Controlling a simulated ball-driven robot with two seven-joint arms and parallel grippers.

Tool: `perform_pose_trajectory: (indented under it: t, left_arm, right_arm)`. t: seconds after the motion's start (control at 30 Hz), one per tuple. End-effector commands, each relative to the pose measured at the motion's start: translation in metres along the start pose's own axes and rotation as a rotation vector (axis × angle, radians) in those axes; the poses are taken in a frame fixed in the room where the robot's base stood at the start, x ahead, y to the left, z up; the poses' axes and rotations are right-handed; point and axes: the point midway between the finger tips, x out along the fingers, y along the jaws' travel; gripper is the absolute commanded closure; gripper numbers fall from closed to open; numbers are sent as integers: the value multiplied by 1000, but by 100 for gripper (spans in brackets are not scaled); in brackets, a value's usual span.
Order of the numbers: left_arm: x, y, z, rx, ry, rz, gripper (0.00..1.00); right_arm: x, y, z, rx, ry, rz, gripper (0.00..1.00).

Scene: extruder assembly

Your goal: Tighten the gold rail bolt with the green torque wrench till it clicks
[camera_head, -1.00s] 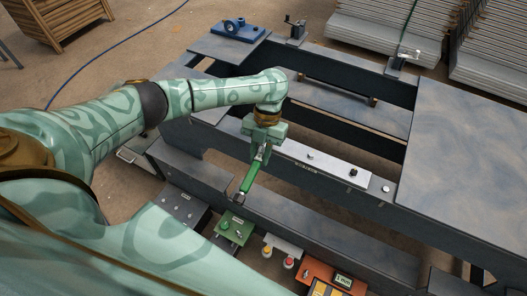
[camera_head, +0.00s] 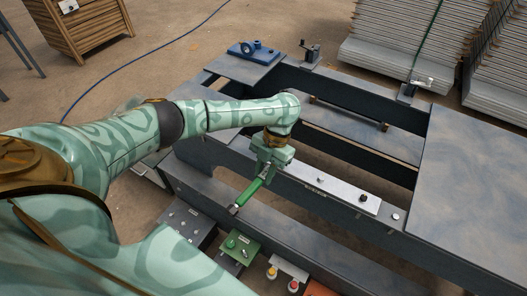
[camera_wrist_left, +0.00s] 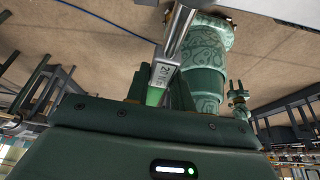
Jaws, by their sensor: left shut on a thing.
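My left gripper (camera_head: 271,166) is shut on the green torque wrench (camera_head: 251,192). The wrench slants down and left from the jaws, over the dark frame beam in front of the silver rail (camera_head: 340,190). Its dark lower end is near the beam's front edge; I cannot tell whether it touches anything. In the left wrist view the wrench's metal shaft with a scale label (camera_wrist_left: 164,75) stands between my fingers. Small bolts sit on the rail, one mid-rail (camera_head: 320,180) and a dark one near its right end (camera_head: 363,198). I cannot make out a gold one. My right gripper is not in view.
A grey box (camera_head: 186,222), a green box (camera_head: 239,246) and a panel with a yellow and a red button (camera_head: 291,268) stand in front of the beam. A blue fixture (camera_head: 254,52) and clamps are at the back. A large plate (camera_head: 475,170) covers the right.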

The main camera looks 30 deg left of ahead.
Motion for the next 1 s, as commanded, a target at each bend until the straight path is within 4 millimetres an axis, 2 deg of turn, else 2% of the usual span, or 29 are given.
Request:
perform_pose_trajectory:
  t: [0.23,1.0]
  left_arm:
    - [-3,-7,0,-65,-5,-29,100]
    - [-6,-6,-2,-62,-2,-28,100]
  right_arm:
    - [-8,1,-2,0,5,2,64]
    - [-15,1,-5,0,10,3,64]
